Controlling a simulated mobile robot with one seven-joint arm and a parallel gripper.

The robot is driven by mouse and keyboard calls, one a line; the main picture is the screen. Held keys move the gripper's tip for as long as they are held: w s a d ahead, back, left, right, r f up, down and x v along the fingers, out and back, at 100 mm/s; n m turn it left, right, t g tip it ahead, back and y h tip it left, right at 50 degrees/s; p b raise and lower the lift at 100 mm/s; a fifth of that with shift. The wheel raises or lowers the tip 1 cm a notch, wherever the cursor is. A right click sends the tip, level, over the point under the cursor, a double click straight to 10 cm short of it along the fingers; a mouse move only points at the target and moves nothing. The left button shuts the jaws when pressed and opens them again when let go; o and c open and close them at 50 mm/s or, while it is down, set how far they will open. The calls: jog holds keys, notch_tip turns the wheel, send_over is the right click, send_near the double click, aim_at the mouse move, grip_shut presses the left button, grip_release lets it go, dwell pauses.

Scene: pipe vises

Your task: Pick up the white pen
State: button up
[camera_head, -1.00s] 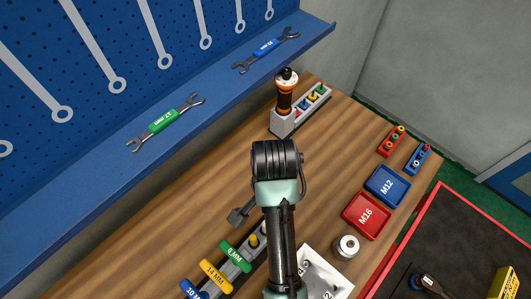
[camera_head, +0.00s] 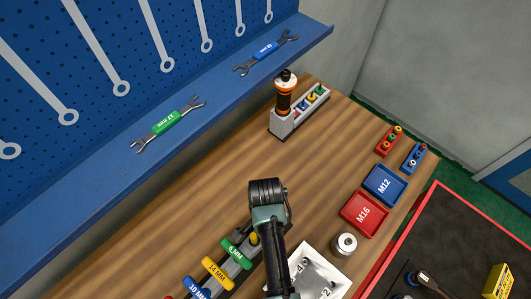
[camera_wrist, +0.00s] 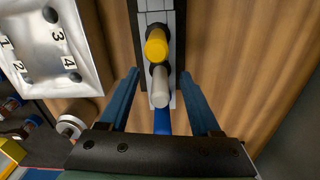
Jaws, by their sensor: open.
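The white pen (camera_wrist: 160,92) shows in the wrist view as a pale cylinder standing in a dark and grey rack (camera_wrist: 142,40). A yellow pen (camera_wrist: 156,45) stands just above it in the picture and a blue one (camera_wrist: 162,121) just below it. My gripper (camera_wrist: 160,74) is open, with one blue finger on each side of the row; the white pen lies between the fingers in the picture. I cannot tell whether they touch it or how high they are. In the head view my arm hides the white pen and the fingers; the yellow pen (camera_head: 253,239) shows beside the arm.
T-handle keys (camera_head: 217,273) stand left of my arm. A numbered metal plate (camera_head: 318,272) and a round metal part (camera_head: 344,244) lie to the right, with a red tray (camera_head: 364,214) and blue tray (camera_head: 386,185) beyond.

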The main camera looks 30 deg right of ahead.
jog(key=shift+f, duration=0.35)
jog(key=c, duration=0.9)
jog(key=shift+s, duration=0.1)
grip_shut()
